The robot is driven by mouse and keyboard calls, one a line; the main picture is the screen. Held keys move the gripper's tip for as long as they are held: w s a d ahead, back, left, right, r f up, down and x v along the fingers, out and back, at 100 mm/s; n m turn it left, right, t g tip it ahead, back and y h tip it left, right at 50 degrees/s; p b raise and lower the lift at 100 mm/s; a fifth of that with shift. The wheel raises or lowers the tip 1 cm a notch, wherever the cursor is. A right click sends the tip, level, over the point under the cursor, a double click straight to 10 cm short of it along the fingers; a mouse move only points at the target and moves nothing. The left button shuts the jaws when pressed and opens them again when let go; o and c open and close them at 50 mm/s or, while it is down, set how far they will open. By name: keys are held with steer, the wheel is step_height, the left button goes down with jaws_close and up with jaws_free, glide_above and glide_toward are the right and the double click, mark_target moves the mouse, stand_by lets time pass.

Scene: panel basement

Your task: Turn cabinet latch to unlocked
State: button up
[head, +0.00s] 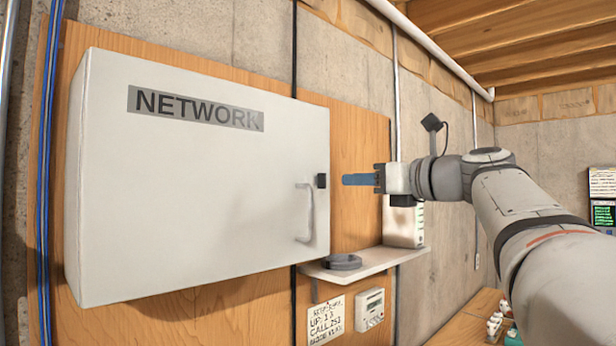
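A light grey cabinet (200,190) labelled NETWORK hangs on a wooden panel, with its door shut. A small black latch (321,181) sits at the door's right edge, just above a grey bar handle (306,212). Which way the latch is turned is too small to tell. My gripper (345,180) points left at about the latch's height. Its blue fingers show to the right of the latch, with a small gap in the picture between them. The fingers overlap in this side view, so their opening does not show.
A small shelf (365,264) below my gripper holds a dark coil (343,262) and a white box (403,222). A written sign (327,321) and a small meter (369,309) are under it. A bench (470,325) stands at lower right.

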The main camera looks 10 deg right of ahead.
mark_target(325, 181)
steer(key=p+x, duration=0.2)
steer(key=x, duration=0.5)
steer(key=shift+w+a, duration=0.1)
steer(key=shift+a, duration=0.05)
